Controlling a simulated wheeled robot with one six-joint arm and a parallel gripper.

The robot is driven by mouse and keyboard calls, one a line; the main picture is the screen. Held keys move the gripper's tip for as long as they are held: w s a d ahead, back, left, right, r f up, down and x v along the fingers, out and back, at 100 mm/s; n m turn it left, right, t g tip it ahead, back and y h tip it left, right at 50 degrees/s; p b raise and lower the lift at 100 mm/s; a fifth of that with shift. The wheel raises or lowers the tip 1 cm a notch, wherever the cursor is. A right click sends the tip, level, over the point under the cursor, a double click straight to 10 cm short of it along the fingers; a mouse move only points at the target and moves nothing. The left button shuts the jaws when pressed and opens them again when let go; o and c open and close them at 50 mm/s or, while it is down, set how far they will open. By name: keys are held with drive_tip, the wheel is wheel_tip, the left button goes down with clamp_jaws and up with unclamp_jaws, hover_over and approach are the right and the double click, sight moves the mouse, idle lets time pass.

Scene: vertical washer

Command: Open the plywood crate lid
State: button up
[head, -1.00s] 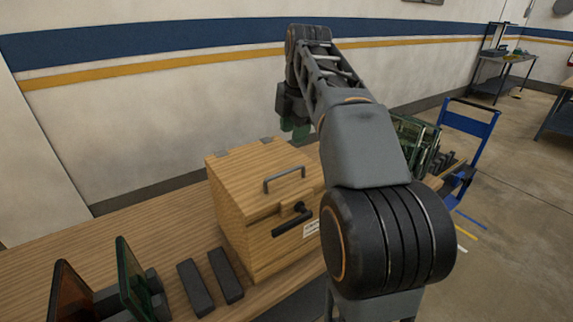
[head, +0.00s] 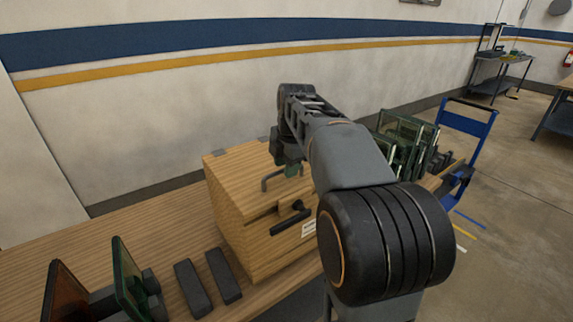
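The plywood crate (head: 233,215) stands on the wooden bench, its lid (head: 232,172) shut. A grey bar handle (head: 266,181) rises from the lid's top near the front. A black latch lever (head: 291,222) sits on the front face, slanting, beside a white label (head: 309,228). My gripper (head: 291,170) points down at the right end of the lid handle, very close to it. I cannot tell whether it touches the handle. Its fingers are small and partly hidden, so their opening does not show. My arm hides the right part of the crate and lid.
Two dark blocks (head: 193,288) lie on the bench left of the crate. A blue cart (head: 468,130) stands on the floor beyond.

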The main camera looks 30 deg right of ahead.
drive_tip(key=shift+c, duration=0.3)
clamp_jaws()
